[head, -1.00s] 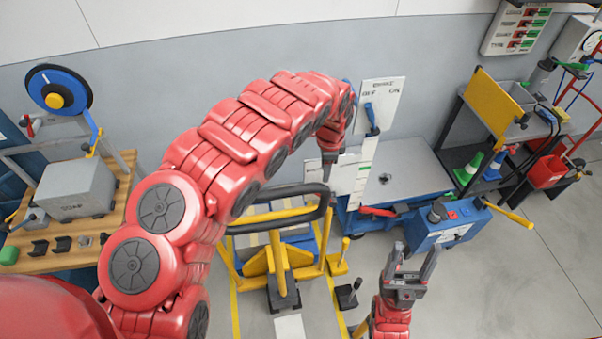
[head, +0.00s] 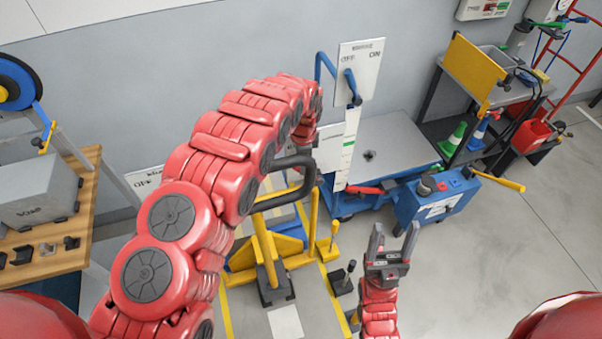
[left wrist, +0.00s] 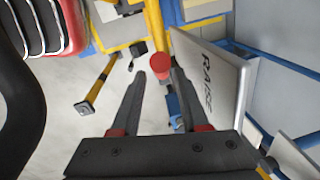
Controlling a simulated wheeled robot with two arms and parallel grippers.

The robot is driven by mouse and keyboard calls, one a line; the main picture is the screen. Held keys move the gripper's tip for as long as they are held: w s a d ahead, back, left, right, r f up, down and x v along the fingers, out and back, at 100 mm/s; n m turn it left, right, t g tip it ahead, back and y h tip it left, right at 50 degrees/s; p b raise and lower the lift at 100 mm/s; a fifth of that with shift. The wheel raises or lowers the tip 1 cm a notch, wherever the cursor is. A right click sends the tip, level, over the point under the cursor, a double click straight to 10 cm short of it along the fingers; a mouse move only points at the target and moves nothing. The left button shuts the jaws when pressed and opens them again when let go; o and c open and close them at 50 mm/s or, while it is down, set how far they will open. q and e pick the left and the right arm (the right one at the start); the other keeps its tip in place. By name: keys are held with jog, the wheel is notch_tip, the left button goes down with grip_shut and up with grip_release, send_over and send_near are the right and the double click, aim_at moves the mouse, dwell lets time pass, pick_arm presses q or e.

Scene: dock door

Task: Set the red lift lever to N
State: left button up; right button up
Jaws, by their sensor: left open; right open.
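In the left wrist view a round red knob (left wrist: 160,65), which looks like the end of the red lift lever, shows between the fingertips of my open left gripper (left wrist: 156,74). I cannot tell whether they touch it. A white panel (left wrist: 212,78) lettered RAISE stands just right of the knob; no N mark is readable. In the head view my left arm hides the knob, and the left gripper is mostly hidden too. A white panel (head: 331,151) shows beside its wrist. My right gripper (head: 395,236) is open and empty above the floor.
A blue lift table (head: 385,140) with a red bar (head: 365,190) stands behind. An OFF/ON panel (head: 360,68) with a blue lever is on the wall side. A yellow frame with a black handle (head: 305,185) is close to my left arm. Floor at right is clear.

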pick_arm(q)
jog(key=shift+w+a+f+p, duration=0.1)
jog(key=shift+f+p, duration=0.1)
jog(key=shift+f, duration=0.6)
jog(key=shift+w+d+f+p, duration=0.1)
jog(key=shift+w+f+p, duration=0.1)
jog(key=shift+f, duration=0.55)
jog(key=shift+w+a+f+p, duration=0.1)
jog(key=shift+f+p, duration=0.1)
jog(key=shift+f, duration=0.6)
jog(key=shift+c, duration=0.2)
jog(key=shift+s, duration=0.1)
grip_shut()
